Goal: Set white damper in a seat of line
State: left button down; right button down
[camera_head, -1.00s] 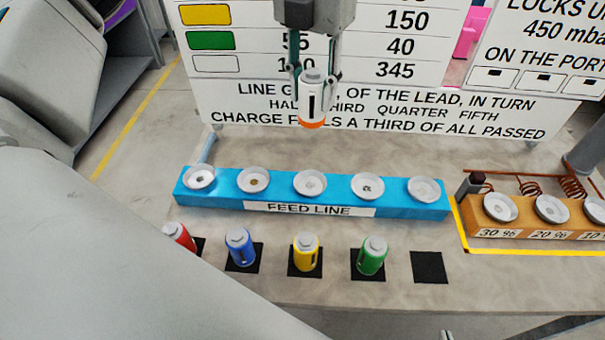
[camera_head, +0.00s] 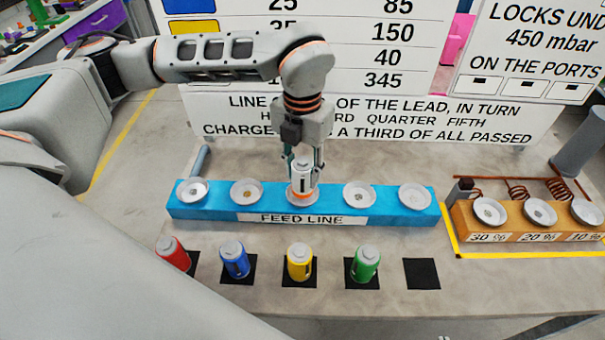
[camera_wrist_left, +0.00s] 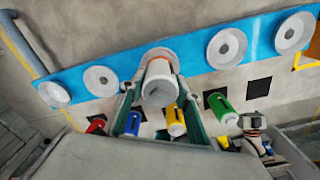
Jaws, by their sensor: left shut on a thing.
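The white damper (camera_head: 302,181) is upright in my left gripper (camera_head: 304,165), whose fingers are shut on its sides. The damper is at the middle seat (camera_head: 303,202) of the blue feed line (camera_head: 400,217), with its lower end at the dish; I cannot tell whether it is fully down. In the left wrist view the white damper (camera_wrist_left: 159,84) hides part of that seat. The two seats to the left (camera_head: 193,190) (camera_head: 246,191) and the two to the right (camera_head: 359,194) (camera_head: 414,196) are empty. My right gripper is not in view.
Red (camera_head: 172,253), blue (camera_head: 235,260), yellow (camera_head: 300,263) and green (camera_head: 364,264) dampers stand in front of the line. A black pad (camera_head: 421,273) at the right is bare. An orange rack with seats (camera_head: 510,230) is further right. A printed board (camera_head: 390,110) stands behind.

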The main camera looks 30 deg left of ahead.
pick_arm(q)
jog(key=shift+f, duration=0.9)
jog(key=shift+f, duration=0.2)
jog(key=c, duration=1.5)
grip_release()
jog(key=shift+o, duration=0.2)
notch_tip(320, 180, up, 12)
jog(key=shift+r+b, duration=0.25)
jog(key=shift+b, duration=0.45)
